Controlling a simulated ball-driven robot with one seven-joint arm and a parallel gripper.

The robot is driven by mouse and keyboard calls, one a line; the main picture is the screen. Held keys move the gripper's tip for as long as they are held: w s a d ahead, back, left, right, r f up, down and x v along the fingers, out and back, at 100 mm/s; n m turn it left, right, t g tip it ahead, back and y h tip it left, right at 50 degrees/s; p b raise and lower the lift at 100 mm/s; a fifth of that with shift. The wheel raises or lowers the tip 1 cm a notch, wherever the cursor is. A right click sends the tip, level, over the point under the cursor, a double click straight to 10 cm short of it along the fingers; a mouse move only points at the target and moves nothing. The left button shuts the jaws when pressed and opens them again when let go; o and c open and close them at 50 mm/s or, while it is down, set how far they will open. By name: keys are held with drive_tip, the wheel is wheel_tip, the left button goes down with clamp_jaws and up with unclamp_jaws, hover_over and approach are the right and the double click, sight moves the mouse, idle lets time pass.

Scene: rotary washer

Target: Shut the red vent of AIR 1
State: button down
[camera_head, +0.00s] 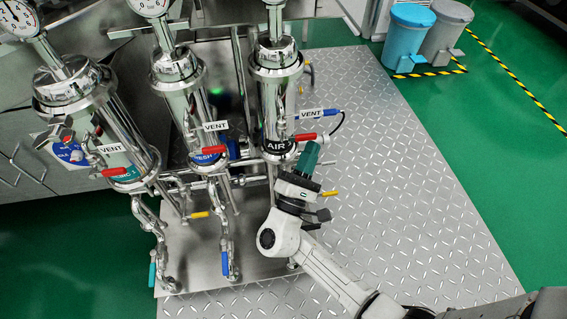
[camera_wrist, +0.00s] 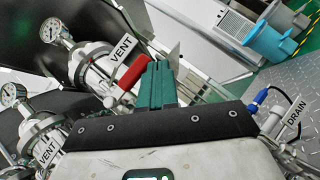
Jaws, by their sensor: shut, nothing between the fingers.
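The AIR filter housing (camera_head: 275,95) is the rightmost of three steel cylinders in the head view, with a black AIR label (camera_head: 280,146) low on it. Its red vent handle (camera_head: 305,136) sticks out sideways below a white VENT tag (camera_head: 312,113). My gripper (camera_head: 313,148) is shut and empty, with its green fingers just below and right of that handle. In the wrist view the red handle (camera_wrist: 132,77) slants up to the right, close beside the left side of the green fingers (camera_wrist: 158,68). I cannot tell whether they touch.
Two more housings with red handles stand left, the middle one labelled FRESH (camera_head: 207,158). A blue handle (camera_head: 330,113) projects right of AIR. Pipes and a yellow handle (camera_head: 329,194) lie near my gripper. The metal tread plate (camera_head: 400,200) on the right is clear; bins (camera_head: 408,38) stand behind.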

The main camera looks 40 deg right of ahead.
drive_tip(key=s+a+f+b, duration=0.3)
drive_tip(key=s+a+f, duration=0.1)
drive_tip(key=f, duration=0.7)
drive_tip(key=shift+s, duration=0.85)
drive_tip(key=shift+a, duration=0.1)
